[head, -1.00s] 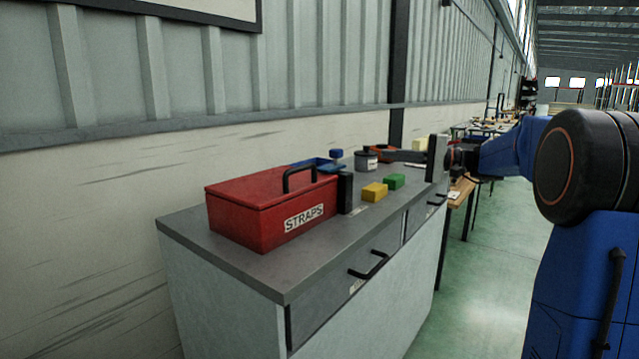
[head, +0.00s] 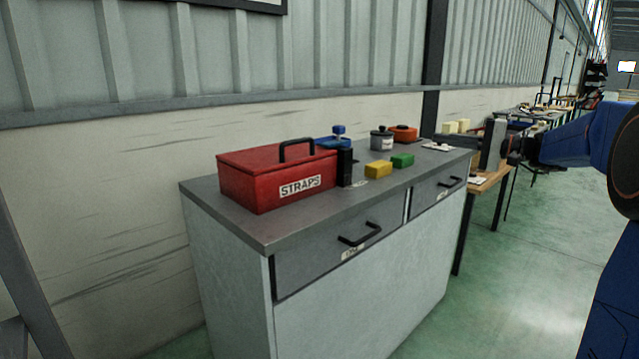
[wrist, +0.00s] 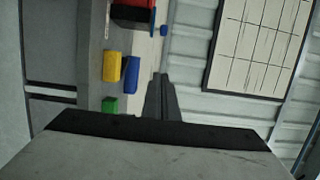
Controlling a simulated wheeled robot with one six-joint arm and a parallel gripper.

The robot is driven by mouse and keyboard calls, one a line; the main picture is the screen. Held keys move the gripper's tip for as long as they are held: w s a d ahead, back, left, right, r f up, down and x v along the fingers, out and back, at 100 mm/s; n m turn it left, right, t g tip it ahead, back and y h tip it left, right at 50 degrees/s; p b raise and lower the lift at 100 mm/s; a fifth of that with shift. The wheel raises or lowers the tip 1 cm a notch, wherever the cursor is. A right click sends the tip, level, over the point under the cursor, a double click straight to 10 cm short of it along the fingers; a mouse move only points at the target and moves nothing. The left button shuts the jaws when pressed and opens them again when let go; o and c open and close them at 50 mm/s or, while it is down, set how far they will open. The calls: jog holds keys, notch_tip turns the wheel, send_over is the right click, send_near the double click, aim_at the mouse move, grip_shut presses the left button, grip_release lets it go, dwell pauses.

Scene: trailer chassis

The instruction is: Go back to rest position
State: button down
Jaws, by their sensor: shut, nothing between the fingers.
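My gripper (head: 462,139) is at the right in the head view, held out level past the right part of the grey cabinet top (head: 235,215). Its fingers are shut with nothing between them. In the wrist view, the closed dark fingers (wrist: 161,102) point away over the cabinet top, apart from the blocks. My blue arm fills the right edge of the head view.
A red STRAPS box (head: 250,180), black block (head: 344,167), yellow block (head: 379,169) and green block (head: 402,160) stand on the cabinet. Open green floor (head: 530,260) lies right.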

jog(key=s+a+f+n+g+h, duration=0.1)
jog(key=s+a+f+g+h, duration=0.1)
jog(key=s+a+f, duration=0.45)
jog(key=s+a+f+n+g+h, duration=0.1)
jog(key=s+a+f+g+h, duration=0.15)
jog(key=s, duration=0.65)
jog(key=s+a+f+n+g+h, duration=0.1)
jog(key=s+a+f+h, duration=0.1)
jog(key=s+a+f, duration=0.45)
jog(key=s+d+f+n+h, duration=0.1)
jog(key=s+d+f+h, duration=0.1)
jog(key=s, duration=0.6)
jog(key=s+d+f+n+h, duration=0.1)
jog(key=s+d+f+h, duration=0.2)
jog(key=s+f, duration=0.4)
jog(key=s+d+f+n+h, duration=0.1)
jog(key=s+d+f+h, duration=0.2)
jog(key=s, duration=0.6)
jog(key=shift+d+f+n, duration=0.3)
jog(key=shift+d+f, duration=0.7)
jog(key=shift+f, duration=0.05)
jog(key=shift+t+h, duration=0.25)
